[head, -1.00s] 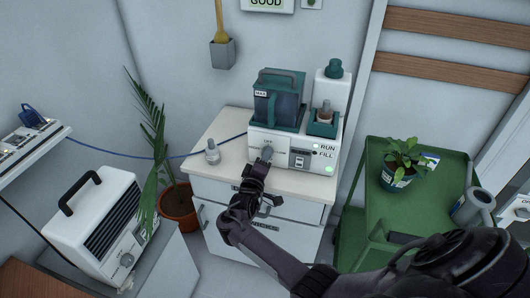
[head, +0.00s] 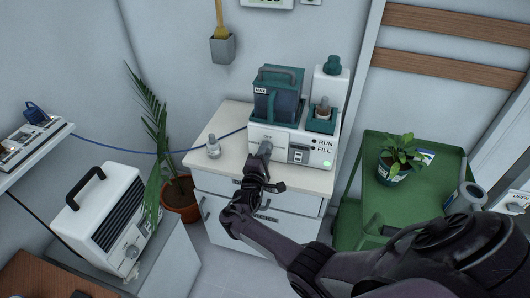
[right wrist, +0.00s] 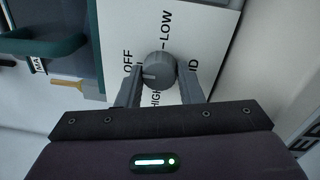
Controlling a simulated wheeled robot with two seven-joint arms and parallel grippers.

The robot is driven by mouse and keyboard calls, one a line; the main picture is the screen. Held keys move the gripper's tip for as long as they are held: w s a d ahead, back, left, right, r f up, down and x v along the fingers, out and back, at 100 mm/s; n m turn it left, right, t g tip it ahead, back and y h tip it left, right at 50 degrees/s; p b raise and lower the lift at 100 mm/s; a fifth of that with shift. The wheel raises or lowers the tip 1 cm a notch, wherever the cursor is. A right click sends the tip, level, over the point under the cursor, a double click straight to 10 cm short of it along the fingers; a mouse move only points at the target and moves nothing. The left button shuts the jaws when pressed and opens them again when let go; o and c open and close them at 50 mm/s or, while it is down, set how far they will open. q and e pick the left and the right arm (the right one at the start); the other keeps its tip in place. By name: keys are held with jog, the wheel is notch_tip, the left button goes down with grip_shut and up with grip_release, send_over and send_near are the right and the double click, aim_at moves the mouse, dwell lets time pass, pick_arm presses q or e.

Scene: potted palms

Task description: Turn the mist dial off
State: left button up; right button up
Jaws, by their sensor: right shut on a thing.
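The mist dial (right wrist: 158,70) is a grey round knob on the front of a white humidifier (head: 263,131) with a dark teal tank. The humidifier stands on the white cabinet. My right gripper (head: 264,151) is shut on the dial, with one finger on each side in the right wrist view (right wrist: 160,88). The dial's pale pointer mark faces left in that view, on the side of the OFF label (right wrist: 128,61). LOW and HIGH labels also show around the dial; another label is partly hidden by a finger. My left gripper is not in view.
A small bottle (head: 213,147) stands left of the humidifier on the cabinet top (head: 233,123). A green cart (head: 375,200) with a potted plant (head: 398,157) is at the right. A tall palm (head: 158,140) and a white heater-like unit (head: 103,221) are at the left.

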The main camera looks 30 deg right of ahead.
dwell(0.3)
jog(key=o, duration=1)
jog(key=shift+w, duration=0.1)
jog(key=shift+c, duration=0.2)
jog(key=v, duration=0.8)
